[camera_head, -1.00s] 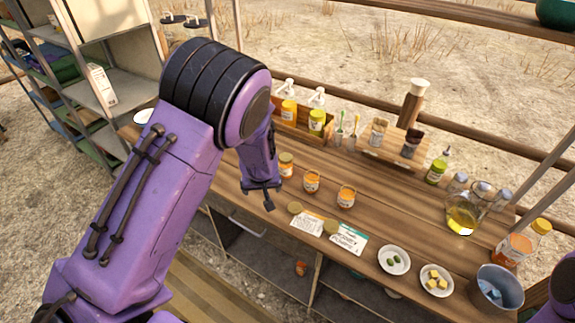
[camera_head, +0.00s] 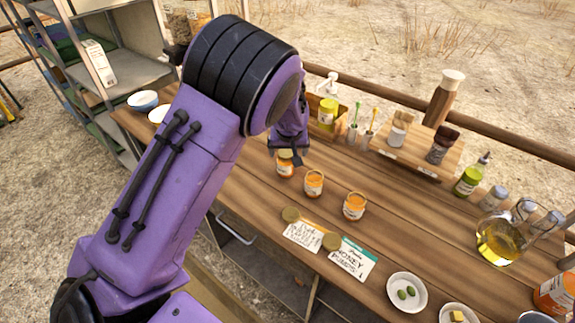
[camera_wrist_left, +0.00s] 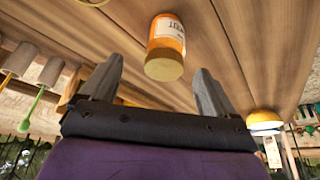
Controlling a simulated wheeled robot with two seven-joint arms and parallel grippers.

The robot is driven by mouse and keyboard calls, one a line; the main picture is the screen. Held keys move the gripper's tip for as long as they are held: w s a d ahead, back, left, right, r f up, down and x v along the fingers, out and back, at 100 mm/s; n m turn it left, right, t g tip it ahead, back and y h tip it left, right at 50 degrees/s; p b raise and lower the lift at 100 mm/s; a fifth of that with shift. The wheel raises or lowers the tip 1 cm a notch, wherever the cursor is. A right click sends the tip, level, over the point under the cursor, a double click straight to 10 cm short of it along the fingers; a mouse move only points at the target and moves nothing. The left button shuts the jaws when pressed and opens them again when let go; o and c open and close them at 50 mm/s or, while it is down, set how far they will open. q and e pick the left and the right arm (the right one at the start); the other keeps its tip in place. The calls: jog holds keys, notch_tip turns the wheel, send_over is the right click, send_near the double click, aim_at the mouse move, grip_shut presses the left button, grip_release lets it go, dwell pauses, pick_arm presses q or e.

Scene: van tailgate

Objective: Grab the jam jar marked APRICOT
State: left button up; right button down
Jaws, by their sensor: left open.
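In the left wrist view, one orange jar (camera_wrist_left: 166,50) with a white label lies ahead, between the lines of the open fingers (camera_wrist_left: 156,78). Its label is only partly legible. No finger visibly touches it. My right gripper is out of view.
An oil jug (camera_head: 502,240) and a plate of olives (camera_head: 406,286) are at right.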

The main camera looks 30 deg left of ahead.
aim_at(286, 154)
pick_arm(q)
jog(key=x, duration=0.2)
jog(key=p+x, duration=0.1)
jog(key=x, duration=0.1)
jog(key=a+p+x, duration=0.1)
jog(key=x, duration=0.2)
jog(key=shift+r, duration=0.1)
jog(key=shift+d, duration=0.1)
jog(key=c, duration=1.3)
